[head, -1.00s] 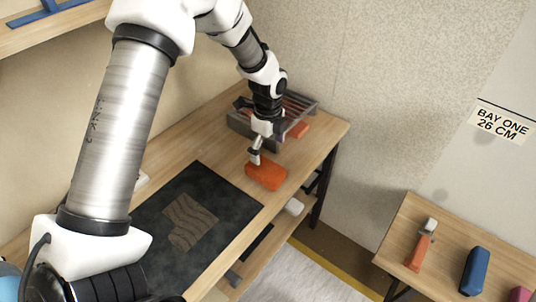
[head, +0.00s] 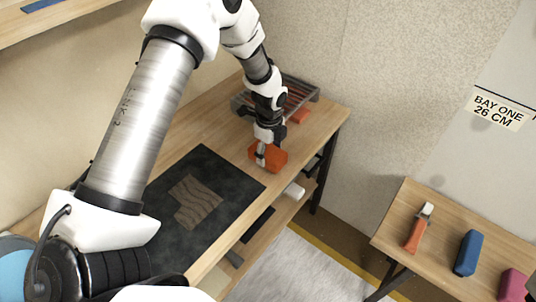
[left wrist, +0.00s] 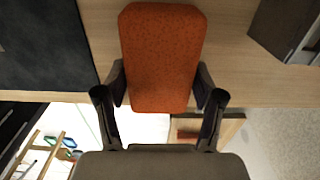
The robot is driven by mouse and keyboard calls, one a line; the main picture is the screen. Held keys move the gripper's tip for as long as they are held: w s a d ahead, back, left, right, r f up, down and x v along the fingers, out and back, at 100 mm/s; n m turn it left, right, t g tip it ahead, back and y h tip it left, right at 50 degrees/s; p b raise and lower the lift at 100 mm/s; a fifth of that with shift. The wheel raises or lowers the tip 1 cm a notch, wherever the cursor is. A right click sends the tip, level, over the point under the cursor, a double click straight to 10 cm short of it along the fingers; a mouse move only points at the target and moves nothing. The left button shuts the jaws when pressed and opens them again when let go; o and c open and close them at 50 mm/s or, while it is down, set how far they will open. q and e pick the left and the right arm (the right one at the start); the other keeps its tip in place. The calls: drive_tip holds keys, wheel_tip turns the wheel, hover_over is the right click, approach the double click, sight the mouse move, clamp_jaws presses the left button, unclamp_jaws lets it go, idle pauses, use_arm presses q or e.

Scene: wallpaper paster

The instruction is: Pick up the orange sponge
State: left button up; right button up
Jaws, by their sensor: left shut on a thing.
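The orange sponge (head: 271,154) is at the front edge of the wooden bench, just right of the dark mat. My left gripper (head: 262,155) comes down on it from above and is shut on it. In the left wrist view the sponge (left wrist: 162,60) stands between the two fingers of the gripper (left wrist: 160,95), which press its sides near its lower end. I cannot tell whether the sponge touches the bench top. My right gripper is not in view.
A dark mat (head: 228,171) with a patterned brown piece (head: 199,201) lies left of the sponge. A grey slatted rack (head: 300,92) stands behind, with an orange thing (head: 299,116) by it. A second table (head: 440,255) at right holds a scraper (head: 415,233) and a blue block (head: 468,252).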

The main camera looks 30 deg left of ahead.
sight(269, 150)
use_arm(q)
drive_tip(key=shift+w+a+r, duration=0.1)
drive_tip(key=shift+w+r, duration=0.05)
drive_tip(key=shift+r, duration=0.25)
wheel_tip(269, 150, up, 2)
drive_tip(key=shift+r+b, duration=0.2)
drive_tip(key=shift+b, duration=0.1)
drive_tip(key=s+d, duration=0.3)
drive_tip(key=d, duration=0.1)
drive_tip(key=s+d+r+b, duration=0.1)
drive_tip(key=s+d, duration=0.3)
drive_tip(key=s+d+b, duration=0.1)
drive_tip(key=s+d, duration=0.2)
drive_tip(key=d, duration=0.1)
drive_tip(key=shift+s+r, duration=0.25)
drive_tip(key=shift+s, duration=0.1)
drive_tip(key=o, duration=0.4)
drive_tip(key=shift+c, duration=0.2)
drive_tip(key=c, duration=0.5)
